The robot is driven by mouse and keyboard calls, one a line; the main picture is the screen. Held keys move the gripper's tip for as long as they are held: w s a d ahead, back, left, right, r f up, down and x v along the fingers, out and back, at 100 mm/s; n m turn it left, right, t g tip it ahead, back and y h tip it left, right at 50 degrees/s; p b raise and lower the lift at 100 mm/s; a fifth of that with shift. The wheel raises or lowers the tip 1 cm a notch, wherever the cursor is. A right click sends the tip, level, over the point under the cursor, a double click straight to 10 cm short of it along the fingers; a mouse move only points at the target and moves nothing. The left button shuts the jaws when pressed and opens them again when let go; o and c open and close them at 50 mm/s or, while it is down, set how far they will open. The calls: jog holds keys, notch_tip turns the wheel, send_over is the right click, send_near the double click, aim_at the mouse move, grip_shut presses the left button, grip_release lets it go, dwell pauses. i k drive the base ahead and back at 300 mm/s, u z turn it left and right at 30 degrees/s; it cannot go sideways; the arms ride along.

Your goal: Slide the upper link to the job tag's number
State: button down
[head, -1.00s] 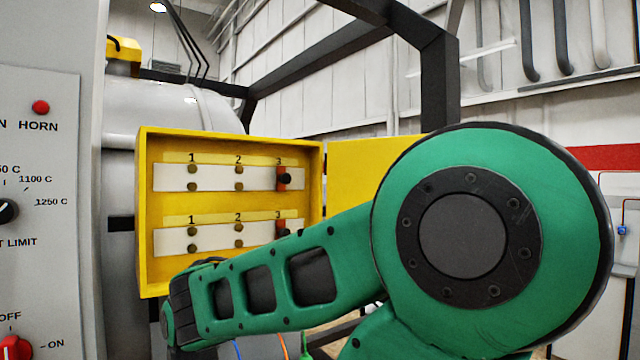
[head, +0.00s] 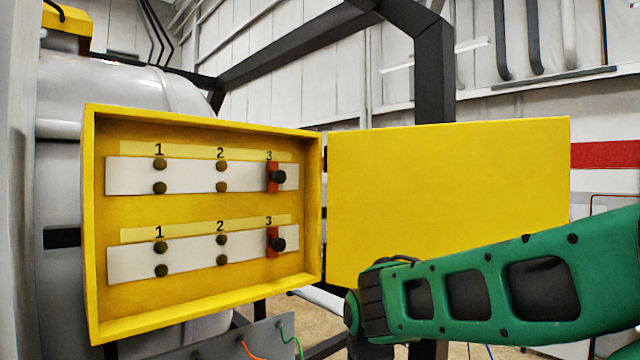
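The open yellow link box (head: 96,290) fills the left middle of the head view. Its upper white strip (head: 190,177) carries stud pairs numbered 1, 2 and 3. The upper link (head: 272,177), red with a black knob, sits at 3. The lower link (head: 272,243), of the same look, also sits at 3 on the lower white strip (head: 190,256). No job tag is visible. My green arm reaches in from the right, below the box's open door. My gripper's fingers are not visible.
The yellow door (head: 450,190) stands open to the right of the box. A grey panel (head: 230,340) with orange and green wires is below the box. A dark frame post (head: 433,75) rises behind the door. A grey cylindrical vessel (head: 140,85) stands behind the box.

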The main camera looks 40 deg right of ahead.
aim_at(275, 177)
jog(key=z, duration=0.8)
jog(key=k, duration=1.45)
jog(key=u, duration=0.2)
jog(key=i, duration=1)
